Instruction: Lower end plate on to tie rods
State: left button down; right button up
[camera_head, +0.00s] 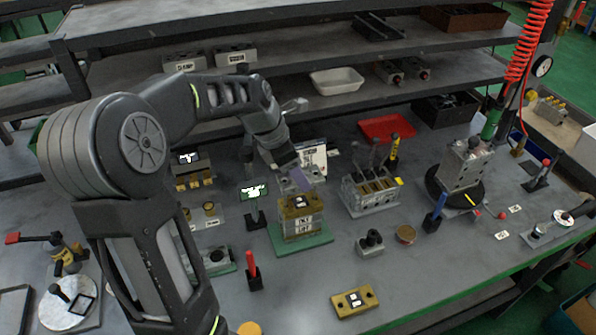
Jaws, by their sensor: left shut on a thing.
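My left arm reaches over from the left, and my left gripper (300,178) points down above the valve block stack (301,226). It is shut on a small grey block-like part, which I take to be the end plate (316,174); the gripper partly covers it. The tie rods are too small or hidden to make out. My right gripper is not in view.
A grey block with upright levers (370,193) stands right of the stack, and a block on a round black turntable (463,167) farther right. A red-handled tool (252,270) and a brass plate (355,301) are in front.

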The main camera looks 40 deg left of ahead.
aim_at(288, 179)
pick_arm(q)
jog(key=shift+f+b, duration=1.95)
jog(key=shift+f, duration=1.6)
jog(key=shift+c, duration=2.4)
grip_release()
jog(key=shift+r, duration=0.2)
jog(key=v, duration=0.7)
jog(key=shift+s+a+r, duration=0.1)
jog(key=shift+r, duration=0.15)
